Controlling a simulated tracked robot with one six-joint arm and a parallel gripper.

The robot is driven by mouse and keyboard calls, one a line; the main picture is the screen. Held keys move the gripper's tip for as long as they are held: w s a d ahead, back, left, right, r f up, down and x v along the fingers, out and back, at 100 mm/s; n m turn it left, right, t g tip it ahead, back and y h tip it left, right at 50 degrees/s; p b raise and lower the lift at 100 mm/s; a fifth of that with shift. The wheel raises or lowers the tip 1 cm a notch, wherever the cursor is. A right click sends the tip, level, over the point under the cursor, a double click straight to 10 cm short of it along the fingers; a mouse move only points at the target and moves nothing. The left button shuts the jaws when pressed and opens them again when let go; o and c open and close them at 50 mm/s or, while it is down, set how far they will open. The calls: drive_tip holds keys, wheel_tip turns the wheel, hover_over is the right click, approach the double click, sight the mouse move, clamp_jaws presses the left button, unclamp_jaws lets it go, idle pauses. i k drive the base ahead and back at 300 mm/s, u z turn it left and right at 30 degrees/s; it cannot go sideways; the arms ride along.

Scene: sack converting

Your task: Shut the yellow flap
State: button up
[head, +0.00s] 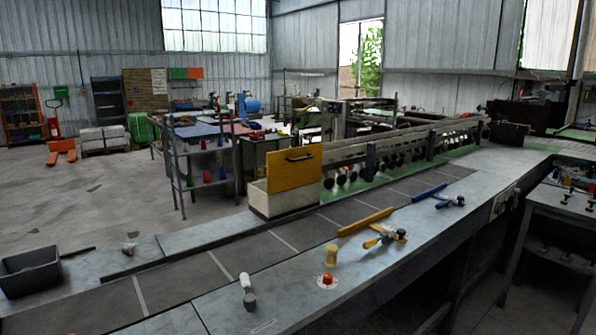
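The yellow flap (293,170) is a flat panel with a dark bar handle (300,157) near its top edge. It stands raised, close to upright, above a low cream box (284,204) beside the conveyor belt. The box's top looks uncovered at the left, but I cannot see inside it. My gripper is not in this view.
A dark belt (225,262) runs along the bench past the box. A yellow bar (366,221), a tan cylinder (331,254), a red-topped knob (327,281) and small white and grey pieces stand nearer. A dark bin (30,272) sits at left. A slatted machine (400,150) adjoins the flap's right.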

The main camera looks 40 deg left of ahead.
sight(289, 169)
drive_tip(key=z, duration=0.3)
drive_tip(key=i, duration=0.65)
